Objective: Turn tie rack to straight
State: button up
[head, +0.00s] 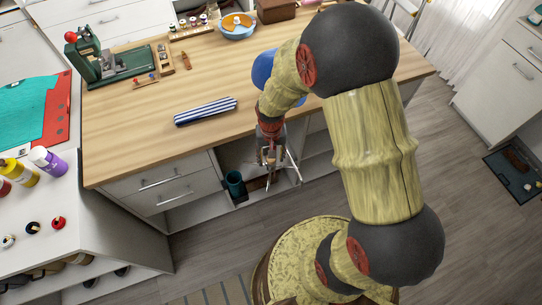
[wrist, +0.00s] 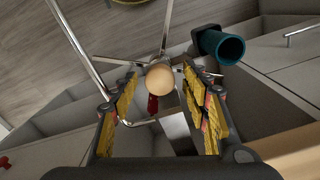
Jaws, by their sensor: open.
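The tie rack shows in the wrist view as a round pale wooden knob (wrist: 160,80) with thin metal arms (wrist: 167,30) spreading from it. In the head view some metal arms (head: 292,165) show beside and below my gripper (head: 270,158), at the front of the cubby under the table. In the wrist view my gripper (wrist: 162,88) is open, with yellow-padded fingers left and right of the knob. Whether the fingers touch the knob I cannot tell. My gripper hides part of the rack in the head view.
A teal cup (head: 235,184) stands in the cubby left of my gripper; it also shows in the wrist view (wrist: 222,47). The wooden tabletop (head: 150,115) is above, with a striped case (head: 205,111) and a blue object (head: 263,68). Drawers (head: 160,190) flank the cubby on the left.

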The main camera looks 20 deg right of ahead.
notch_tip(320, 180, up, 12)
dwell(0.6)
